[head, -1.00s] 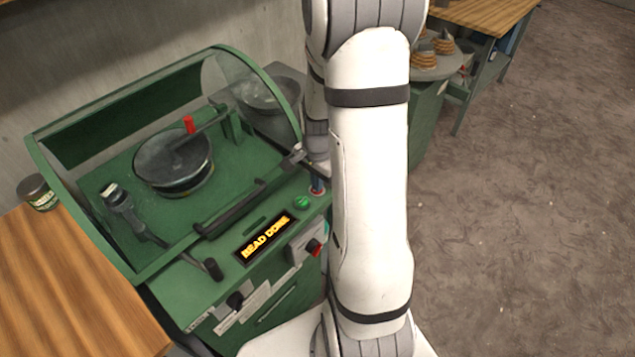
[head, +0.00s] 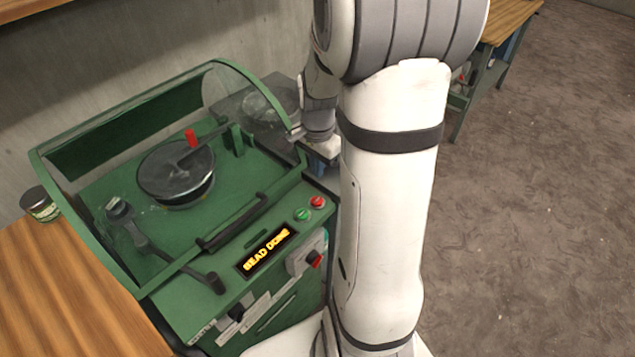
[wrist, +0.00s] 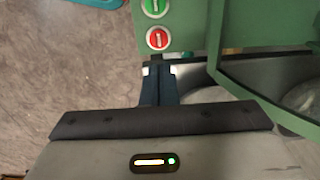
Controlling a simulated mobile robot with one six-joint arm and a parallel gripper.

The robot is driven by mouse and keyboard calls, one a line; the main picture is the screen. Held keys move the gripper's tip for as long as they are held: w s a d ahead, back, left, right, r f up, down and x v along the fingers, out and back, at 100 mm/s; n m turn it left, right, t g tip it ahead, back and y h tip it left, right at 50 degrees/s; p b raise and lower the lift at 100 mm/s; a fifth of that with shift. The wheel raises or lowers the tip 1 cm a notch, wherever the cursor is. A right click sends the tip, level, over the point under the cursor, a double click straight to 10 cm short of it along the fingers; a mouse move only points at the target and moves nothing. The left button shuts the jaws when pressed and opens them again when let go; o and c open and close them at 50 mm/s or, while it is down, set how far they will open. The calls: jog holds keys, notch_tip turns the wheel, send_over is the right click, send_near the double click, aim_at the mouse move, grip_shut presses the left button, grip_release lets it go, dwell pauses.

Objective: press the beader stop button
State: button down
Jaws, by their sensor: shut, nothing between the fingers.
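The green beader (head: 240,225) stands at the left in the head view, its display reading "BEAD DONE". The red stop button (head: 317,202) is on its front panel, right of the green button (head: 302,214). In the wrist view the red button (wrist: 157,38) sits below the green button (wrist: 155,7) near the top. My gripper (wrist: 159,72) is shut and empty, its fingertips apart from the red button and just short of it in the picture. In the head view my gripper (head: 318,170) is partly hidden by my arm, behind the red button.
A clear curved cover (head: 240,95) is over the beader's bowl (head: 176,172). A wooden table (head: 60,290) with a jar (head: 40,204) is at the left. Another wooden bench (head: 508,20) is at the back right. The floor at the right is clear.

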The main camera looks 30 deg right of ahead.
notch_tip(320, 180, up, 4)
jog(key=shift+f, duration=0.15)
dwell(0.8)
jog(key=s+a+r+n+t, duration=0.3)
jog(key=s+a+r+n, duration=0.5)
jog(key=s+a+n, duration=0.4)
jog(key=shift+s+n, duration=0.55)
jog(key=shift+n, duration=0.45)
jog(key=shift+r, duration=0.1)
dwell(0.6)
